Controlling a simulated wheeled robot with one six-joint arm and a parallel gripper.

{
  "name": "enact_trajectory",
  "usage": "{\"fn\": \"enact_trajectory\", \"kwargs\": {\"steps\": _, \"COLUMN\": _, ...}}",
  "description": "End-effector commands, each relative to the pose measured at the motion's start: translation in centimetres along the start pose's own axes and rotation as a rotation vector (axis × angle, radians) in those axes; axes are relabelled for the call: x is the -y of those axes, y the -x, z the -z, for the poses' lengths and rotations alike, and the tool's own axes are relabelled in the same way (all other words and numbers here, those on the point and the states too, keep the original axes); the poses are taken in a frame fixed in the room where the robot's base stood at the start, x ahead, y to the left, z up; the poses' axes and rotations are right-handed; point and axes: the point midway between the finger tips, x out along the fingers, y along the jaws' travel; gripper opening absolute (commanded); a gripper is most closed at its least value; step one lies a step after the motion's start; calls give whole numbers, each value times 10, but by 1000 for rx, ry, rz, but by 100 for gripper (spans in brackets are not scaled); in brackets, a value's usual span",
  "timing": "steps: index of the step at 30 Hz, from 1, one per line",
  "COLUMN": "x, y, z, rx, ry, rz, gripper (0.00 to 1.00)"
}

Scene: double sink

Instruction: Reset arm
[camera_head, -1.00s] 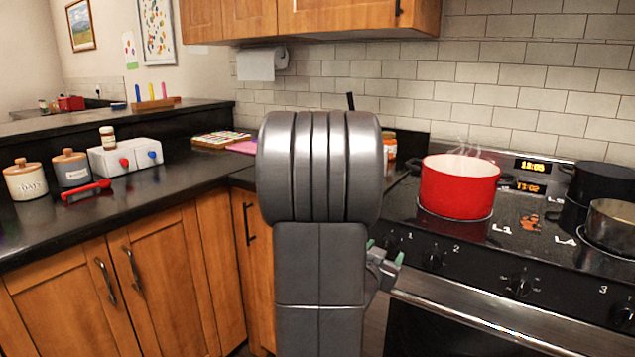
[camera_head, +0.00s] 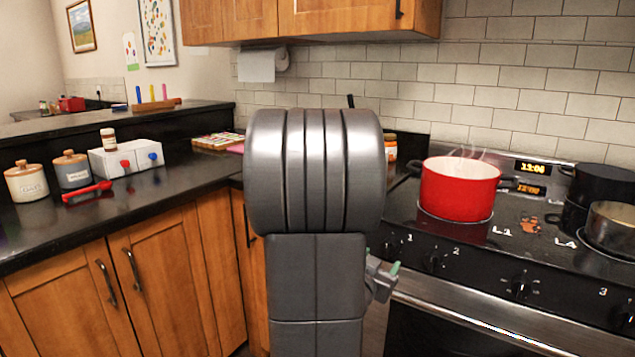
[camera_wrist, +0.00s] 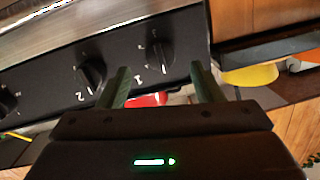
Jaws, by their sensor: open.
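My gripper (camera_head: 385,271) shows only in part in the head view, beside my grey arm and in front of the stove's left front edge. In the wrist view my gripper (camera_wrist: 163,88) has two green fingers spread apart with nothing held between them. Stove knobs 1 (camera_wrist: 160,52) and 2 (camera_wrist: 91,76) lie beyond the fingers. A red item (camera_wrist: 147,100) shows between and below the fingers, partly hidden; I cannot tell what it is. My arm hides the middle of the head view.
A steaming red pot (camera_head: 458,190) stands on the stove (camera_head: 505,240), with a black pot (camera_head: 604,185) and a metal pan (camera_head: 612,228) at right. The left counter (camera_head: 150,205) holds two canisters, a white box (camera_head: 126,158) and a red spoon (camera_head: 87,191). Cabinets stand below.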

Motion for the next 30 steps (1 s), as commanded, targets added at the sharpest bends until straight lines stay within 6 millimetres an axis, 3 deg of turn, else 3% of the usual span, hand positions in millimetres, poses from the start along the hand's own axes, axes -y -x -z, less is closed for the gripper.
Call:
{"fn": "enact_trajectory", "kwargs": {"steps": 6, "x": 1, "y": 45, "z": 1, "rx": 0, "ry": 0, "rz": 5, "gripper": 60}}
{"fn": "enact_trajectory", "kwargs": {"steps": 14, "x": 1, "y": 87, "z": 1, "rx": 1, "ry": 1, "rz": 4, "gripper": 60}}
{"fn": "enact_trajectory", "kwargs": {"steps": 30, "x": -1, "y": -12, "z": -2, "rx": 0, "ry": 0, "rz": -4, "gripper": 60}}
